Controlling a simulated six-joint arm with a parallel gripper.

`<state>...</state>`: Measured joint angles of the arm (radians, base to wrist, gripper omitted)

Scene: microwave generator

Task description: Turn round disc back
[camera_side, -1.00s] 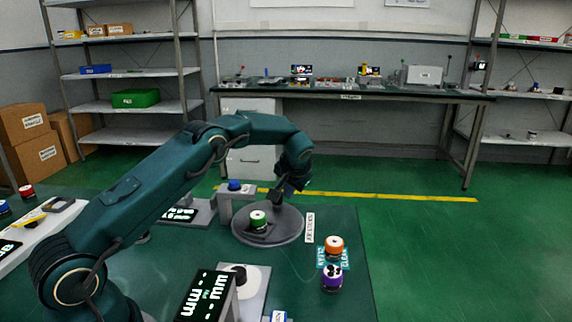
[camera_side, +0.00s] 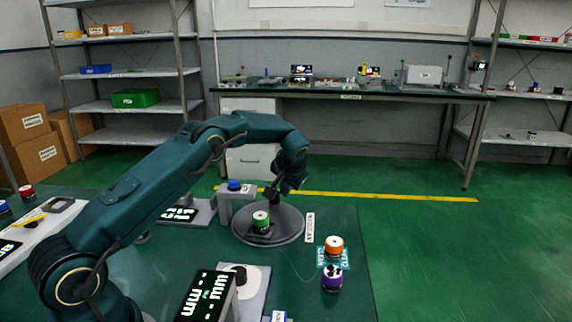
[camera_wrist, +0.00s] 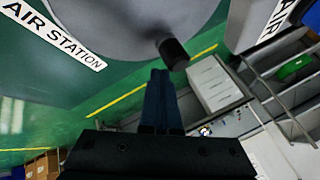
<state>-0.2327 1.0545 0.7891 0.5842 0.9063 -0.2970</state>
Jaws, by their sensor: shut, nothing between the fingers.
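A white jar with a green band (camera_side: 261,220) sits on a dark pad towards the disc's front left. My gripper (camera_side: 285,192) is shut and empty at the far rim, just right of the peg. In the wrist view its fingertips (camera_wrist: 160,72) are right beside the peg; I cannot tell whether they touch.
An AIR STATION label (camera_side: 310,227) lies right of the disc. An orange jar (camera_side: 334,245) and a purple jar (camera_side: 332,278) stand at the front right. A grey bracket with a blue cap (camera_side: 235,187) stands behind left. A display box (camera_side: 207,295) is in front.

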